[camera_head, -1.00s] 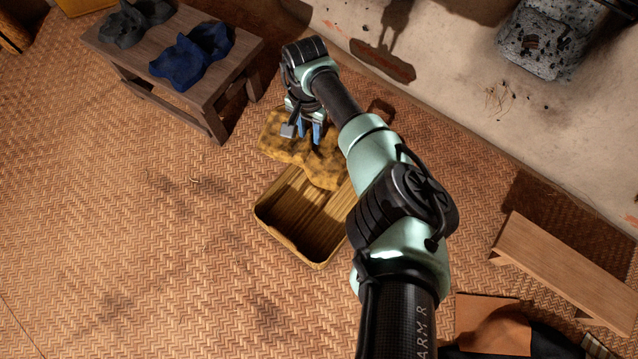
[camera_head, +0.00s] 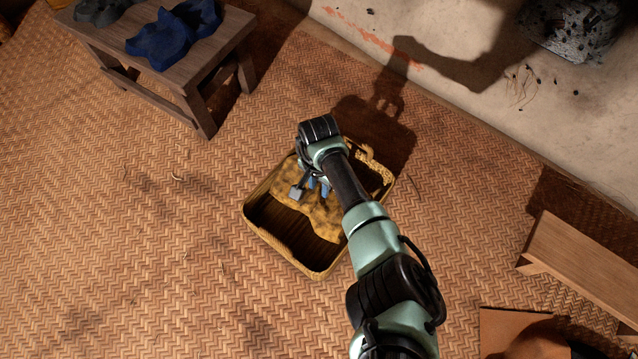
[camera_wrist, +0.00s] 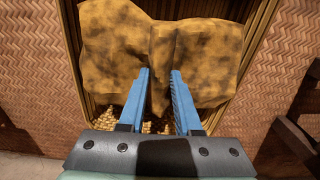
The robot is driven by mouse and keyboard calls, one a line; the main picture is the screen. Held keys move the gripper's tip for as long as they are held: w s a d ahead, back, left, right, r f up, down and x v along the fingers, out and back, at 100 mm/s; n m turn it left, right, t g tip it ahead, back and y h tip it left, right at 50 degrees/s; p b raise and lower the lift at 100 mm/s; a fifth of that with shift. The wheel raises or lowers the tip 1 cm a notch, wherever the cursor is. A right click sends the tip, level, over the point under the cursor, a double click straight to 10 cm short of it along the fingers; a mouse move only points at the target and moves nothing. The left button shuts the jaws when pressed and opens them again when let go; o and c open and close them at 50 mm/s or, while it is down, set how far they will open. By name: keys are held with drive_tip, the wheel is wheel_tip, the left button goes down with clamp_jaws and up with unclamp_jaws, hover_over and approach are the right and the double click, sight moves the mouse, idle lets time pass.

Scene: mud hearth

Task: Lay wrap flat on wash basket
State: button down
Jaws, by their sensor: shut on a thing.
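The wrap is a yellow-brown cloth with dark mottling (camera_head: 318,214); it also shows in the wrist view (camera_wrist: 195,62), pinched into a fold between my fingers. The wash basket (camera_head: 256,238) is a rectangular yellow-brown basket on the floor, and its slatted side shows in the wrist view (camera_wrist: 265,15). My gripper (camera_head: 318,186) is over the basket, shut on the wrap with blue fingers, which also show in the wrist view (camera_wrist: 160,82). The cloth hangs at or within the basket opening, leaving the near-left inside bare. My arm hides the basket's right part.
A low wooden table (camera_head: 215,50) with blue cloths (camera_head: 160,42) stands at upper left. A wooden bench (camera_head: 585,262) is at right. A pale raised ledge (camera_head: 450,85) runs along the top right. The woven mat left of the basket is clear.

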drive_tip(key=shift+f+b, duration=2.1)
drive_tip(key=shift+b, duration=0.2)
drive_tip(key=shift+f+b, duration=1.1)
drive_tip(key=shift+f, duration=0.7)
drive_tip(key=c, duration=0.5)
unclamp_jaws()
wheel_tip(320, 180, up, 13)
drive_tip(key=p, duration=1.1)
